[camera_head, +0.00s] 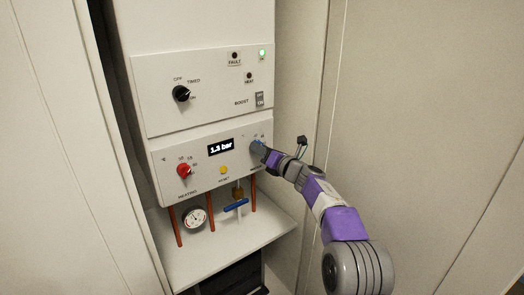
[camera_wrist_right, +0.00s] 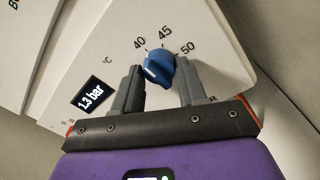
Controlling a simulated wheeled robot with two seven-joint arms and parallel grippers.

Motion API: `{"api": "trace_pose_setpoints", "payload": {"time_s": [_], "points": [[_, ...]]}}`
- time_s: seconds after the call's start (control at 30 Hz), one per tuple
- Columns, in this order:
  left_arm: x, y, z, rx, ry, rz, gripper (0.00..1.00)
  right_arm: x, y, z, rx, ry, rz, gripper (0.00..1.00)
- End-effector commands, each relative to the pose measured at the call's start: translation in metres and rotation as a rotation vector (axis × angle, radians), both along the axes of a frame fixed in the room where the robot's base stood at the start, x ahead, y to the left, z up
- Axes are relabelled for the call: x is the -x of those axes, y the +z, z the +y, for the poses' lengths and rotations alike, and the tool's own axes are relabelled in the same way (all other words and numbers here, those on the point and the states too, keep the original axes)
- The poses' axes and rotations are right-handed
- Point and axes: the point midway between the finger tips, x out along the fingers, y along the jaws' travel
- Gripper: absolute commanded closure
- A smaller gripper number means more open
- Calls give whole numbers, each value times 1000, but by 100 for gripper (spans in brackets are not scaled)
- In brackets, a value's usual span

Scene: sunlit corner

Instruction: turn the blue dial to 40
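The blue dial (camera_wrist_right: 159,70) is on the lower white panel, with the printed numbers 40, 45 and 50 around its upper side in the right wrist view. A pale mark shows on the dial's left side; I cannot tell exactly which number it points to. My right gripper (camera_wrist_right: 161,76) has its two grey fingers either side of the dial, apart, with a gap visible at the right finger. In the head view the dial (camera_head: 257,146) is partly hidden by my right gripper (camera_head: 265,153). My left gripper is out of view.
A display (camera_head: 221,146) reads 1.3 bar. A red dial (camera_head: 184,170) and yellow button (camera_head: 223,170) are left of the blue dial. A black knob (camera_head: 181,93) sits above. Below are copper pipes, a gauge (camera_head: 194,218) and a blue valve handle (camera_head: 236,205).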

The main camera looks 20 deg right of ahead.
Motion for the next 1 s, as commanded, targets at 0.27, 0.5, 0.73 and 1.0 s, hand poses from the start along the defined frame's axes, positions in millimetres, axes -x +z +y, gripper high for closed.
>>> {"api": "trace_pose_setpoints", "payload": {"time_s": [0.27, 0.5, 0.73, 1.0], "points": [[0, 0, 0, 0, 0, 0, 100, 0, 0, 0, -1, 0, 0, 36], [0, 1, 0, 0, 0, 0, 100, 3, 0, -2, -2, -1, 1, 36], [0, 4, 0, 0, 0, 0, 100, 25, 1, -11, -5, 0, 1, 36], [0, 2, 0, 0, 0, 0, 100, 58, -1, -26, -3, -2, 0, 36]]}}
